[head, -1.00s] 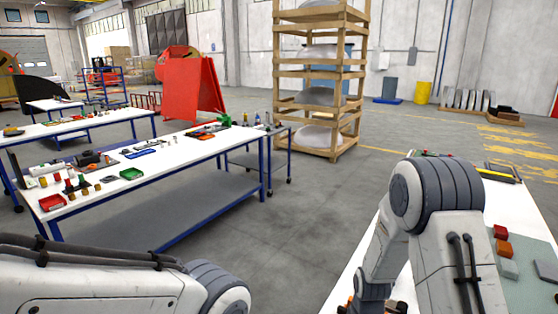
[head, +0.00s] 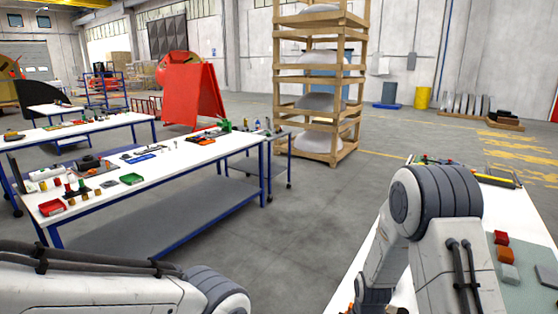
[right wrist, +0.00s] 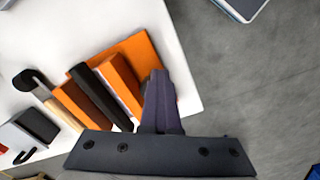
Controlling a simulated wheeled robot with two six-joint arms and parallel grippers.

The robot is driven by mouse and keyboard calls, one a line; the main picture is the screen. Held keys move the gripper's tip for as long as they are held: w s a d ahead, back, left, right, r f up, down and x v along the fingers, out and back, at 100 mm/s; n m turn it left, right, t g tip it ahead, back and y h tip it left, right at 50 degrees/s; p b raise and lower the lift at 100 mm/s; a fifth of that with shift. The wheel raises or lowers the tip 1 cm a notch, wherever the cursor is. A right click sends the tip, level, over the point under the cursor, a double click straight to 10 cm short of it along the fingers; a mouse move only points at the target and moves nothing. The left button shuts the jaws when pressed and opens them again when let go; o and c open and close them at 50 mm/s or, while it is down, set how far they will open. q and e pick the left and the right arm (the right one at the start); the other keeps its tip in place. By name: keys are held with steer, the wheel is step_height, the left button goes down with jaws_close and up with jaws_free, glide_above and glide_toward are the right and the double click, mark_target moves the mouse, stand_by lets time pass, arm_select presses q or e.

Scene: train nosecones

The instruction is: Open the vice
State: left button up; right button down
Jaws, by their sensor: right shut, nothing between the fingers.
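An orange and black block-like thing that looks like the vice (right wrist: 118,82) is at the corner of a white table in the right wrist view. It has orange plates, dark bars between them and a black hooked part at its left. My right gripper (right wrist: 158,80) is shut and empty. Its fingers overlap the right end of the vice in the picture; I cannot tell whether they touch it. In the head view, my right arm hides the gripper and most of that table corner. My left gripper is out of view.
The white table (head: 395,255) at the right bears red and orange blocks (head: 503,245) on a grey-green mat. A long white workbench (head: 190,160) with tools stands at the left. A wooden rack (head: 320,145) stands beyond open grey floor.

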steer(key=shift+w+d, duration=0.15)
steer(key=shift+w, duration=0.05)
steer(key=shift+w+d, duration=0.25)
steer(key=shift+d, duration=0.2)
steer(key=shift+w+d+p, duration=0.2)
steer(key=shift+p, duration=0.15)
steer(key=shift+w, duration=0.1)
steer(key=shift+d+r, duration=0.1)
steer(key=shift+d, duration=0.05)
steer(key=shift+s+d, duration=0.2)
steer(key=shift+s, duration=0.1)
step_height(320, 180, up, 6)
steer(key=p, duration=0.5)
steer(key=shift+s, duration=0.15)
